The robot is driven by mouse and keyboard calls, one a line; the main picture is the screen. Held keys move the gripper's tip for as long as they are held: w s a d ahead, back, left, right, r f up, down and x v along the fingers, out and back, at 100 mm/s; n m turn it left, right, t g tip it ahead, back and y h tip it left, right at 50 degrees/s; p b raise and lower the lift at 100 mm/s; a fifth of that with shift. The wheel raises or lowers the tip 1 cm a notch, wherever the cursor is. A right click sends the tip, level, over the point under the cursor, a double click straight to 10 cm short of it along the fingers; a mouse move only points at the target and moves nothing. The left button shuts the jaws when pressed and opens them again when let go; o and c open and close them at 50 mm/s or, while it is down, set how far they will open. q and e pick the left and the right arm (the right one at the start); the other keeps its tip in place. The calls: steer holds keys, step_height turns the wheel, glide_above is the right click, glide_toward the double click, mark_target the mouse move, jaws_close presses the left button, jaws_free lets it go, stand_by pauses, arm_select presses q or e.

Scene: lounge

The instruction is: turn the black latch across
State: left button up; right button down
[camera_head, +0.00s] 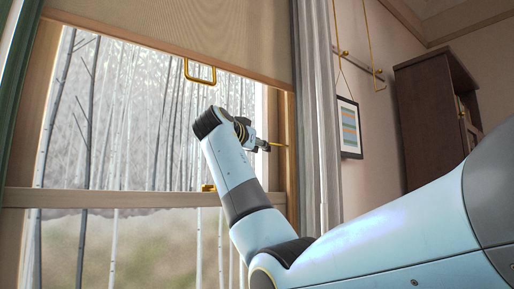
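No black latch can be made out. A small gold-coloured fitting (208,187) sits on the window's middle rail, just left of my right forearm. My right gripper (262,145) is above and to the right of it, apart from it, near the right side of the window frame. It is small and seen partly from behind my wrist, so whether its fingers are open is unclear. A thin yellow piece (278,145) shows at its tip against the frame; I cannot tell if they touch. My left gripper is not in view.
A beige blind (180,32) with a gold pull handle (200,72) hangs over the window's top. A grey curtain (318,120) hangs right of the frame. A framed picture (349,128) and dark cabinet (430,115) are further right. The window's left side is clear of my arm.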

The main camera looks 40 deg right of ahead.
steer(key=shift+s+d+r+n+t+y+b, duration=0.1)
steer(key=shift+s+d+n+t+y+b, duration=0.65)
steer(key=shift+n+t+y, duration=1.45)
steer(key=shift+s+d+n+t+y+b, duration=0.2)
steer(key=shift+d+n+t+y+b, duration=0.25)
steer(key=shift+n+t+y+b, duration=1.55)
steer(key=shift+s+d+r+n+t+y, duration=0.1)
steer(key=shift+s+d+n+t+y, duration=0.45)
steer(key=shift+n+t+y, duration=1.75)
steer(key=shift+w+d+m+g+y, duration=0.1)
steer(key=shift+m+g+y, duration=0.2)
steer(key=shift+g+y, duration=0.6)
steer(key=c, duration=1.5)
jaws_free()
steer(key=shift+c, duration=0.2)
steer(key=shift+o, duration=1)
steer(key=shift+w+d+f, duration=0.1)
step_height(320, 180, up, 10)
steer(key=shift+a, duration=0.2)
